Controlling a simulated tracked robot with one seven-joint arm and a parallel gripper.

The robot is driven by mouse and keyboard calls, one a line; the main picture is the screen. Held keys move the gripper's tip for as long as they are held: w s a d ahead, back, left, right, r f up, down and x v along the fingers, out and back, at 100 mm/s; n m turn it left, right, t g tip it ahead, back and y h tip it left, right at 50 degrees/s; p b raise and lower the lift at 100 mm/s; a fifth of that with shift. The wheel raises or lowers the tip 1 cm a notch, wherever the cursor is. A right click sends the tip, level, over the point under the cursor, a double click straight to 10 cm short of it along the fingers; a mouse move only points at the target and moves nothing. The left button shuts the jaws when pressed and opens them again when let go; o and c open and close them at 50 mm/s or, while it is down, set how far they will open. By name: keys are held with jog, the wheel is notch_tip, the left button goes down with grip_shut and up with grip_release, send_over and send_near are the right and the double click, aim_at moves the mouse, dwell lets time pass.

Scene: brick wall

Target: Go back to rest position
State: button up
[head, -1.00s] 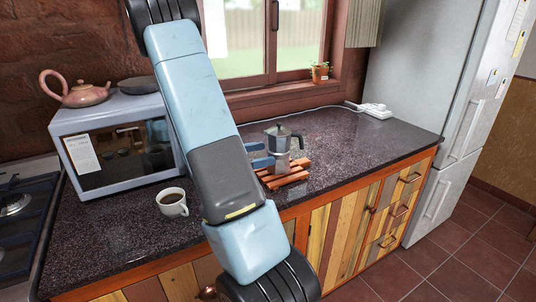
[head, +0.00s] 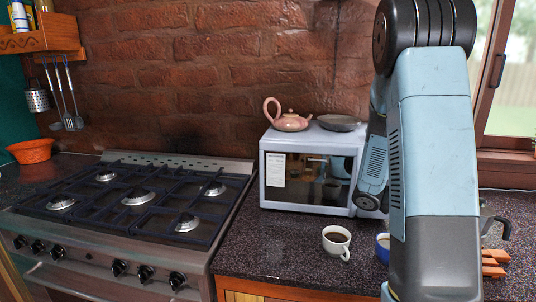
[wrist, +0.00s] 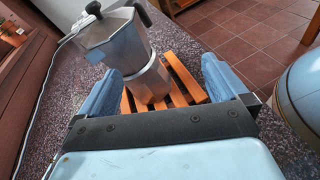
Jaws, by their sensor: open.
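My gripper (wrist: 158,88) shows in the wrist view with its two blue fingers apart. A metal moka pot (wrist: 128,50) with a black knob stands upright on an orange wooden slatted trivet (wrist: 185,80), beyond and partly between the fingers. I cannot tell whether a finger touches it. In the head view my arm hides the gripper and nearly all of the pot.
A white cup of dark coffee (head: 337,241) and a blue cup (head: 382,247) stand on the dark counter (head: 275,245). A microwave (head: 306,182) carries a pink teapot (head: 290,121) and a dark pan (head: 339,123). A gas stove (head: 130,215) is at left. Open counter lies before the microwave.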

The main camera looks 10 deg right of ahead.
jog(key=s+a+r+m+t+y, duration=0.3)
jog(key=a+r+t+y, duration=0.1)
jog(key=a, duration=0.5)
jog(key=s+a+r+m+t+y, duration=0.2)
jog(key=a+r+m+t+y, duration=0.1)
jog(key=a, duration=0.7)
jog(key=s+a+r+m+t+y, duration=0.3)
jog(key=a+r+t+y, duration=0.2)
jog(key=a+r, duration=0.3)
jog(key=shift+s+a+r+t+y, duration=0.15)
jog(key=shift+s+a+t+y, duration=0.25)
jog(key=shift+a+t, duration=0.6)
